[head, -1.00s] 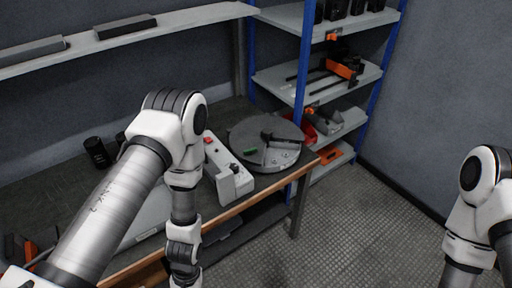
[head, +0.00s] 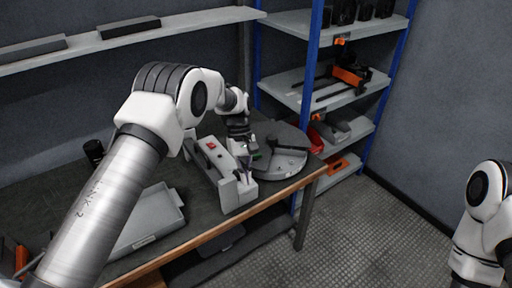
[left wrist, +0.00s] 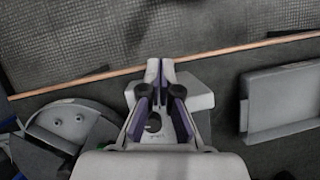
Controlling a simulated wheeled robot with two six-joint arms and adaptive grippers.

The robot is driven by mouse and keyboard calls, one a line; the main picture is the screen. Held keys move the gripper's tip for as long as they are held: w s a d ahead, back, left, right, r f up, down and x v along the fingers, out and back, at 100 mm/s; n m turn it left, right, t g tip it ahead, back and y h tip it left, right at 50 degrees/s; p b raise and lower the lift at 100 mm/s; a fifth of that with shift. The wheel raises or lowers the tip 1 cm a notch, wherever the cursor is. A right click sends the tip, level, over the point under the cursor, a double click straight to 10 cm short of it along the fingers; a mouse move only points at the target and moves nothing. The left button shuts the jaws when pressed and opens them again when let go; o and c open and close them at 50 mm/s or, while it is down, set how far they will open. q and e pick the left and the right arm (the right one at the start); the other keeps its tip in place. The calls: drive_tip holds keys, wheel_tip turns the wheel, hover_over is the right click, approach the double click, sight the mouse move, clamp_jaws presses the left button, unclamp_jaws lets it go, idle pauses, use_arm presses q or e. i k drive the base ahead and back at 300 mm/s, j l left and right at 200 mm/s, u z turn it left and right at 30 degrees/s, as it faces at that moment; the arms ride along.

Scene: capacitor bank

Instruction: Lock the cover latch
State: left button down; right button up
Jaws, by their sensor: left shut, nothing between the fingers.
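The capacitor bank appears to be the pale grey-white box (head: 205,160) with a red button (head: 211,146), near the front edge of the workbench. My left gripper (head: 247,178) is over the box's right end, pointing down, its fingers together and empty. In the left wrist view, the closed fingertips (left wrist: 160,68) are over the box (left wrist: 200,102). A dark round knob or hole (left wrist: 153,124) shows between the finger links; I cannot tell whether it is the cover latch. Contact with the box cannot be told. My right gripper is out of view.
A grey round turntable-like disc (head: 290,164) stands just right of the box. A pale tray (head: 150,222) lies to its left, and a black cylinder (head: 94,152) stands farther left. The bench's wooden front edge (head: 205,236) is close. A blue-framed shelf (head: 289,92) stands behind.

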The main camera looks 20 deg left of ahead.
sight(255, 157)
drive_tip(key=i+j, duration=0.2)
drive_tip(key=i, duration=0.25)
drive_tip(key=i+j, duration=0.25)
drive_tip(key=i, duration=0.2)
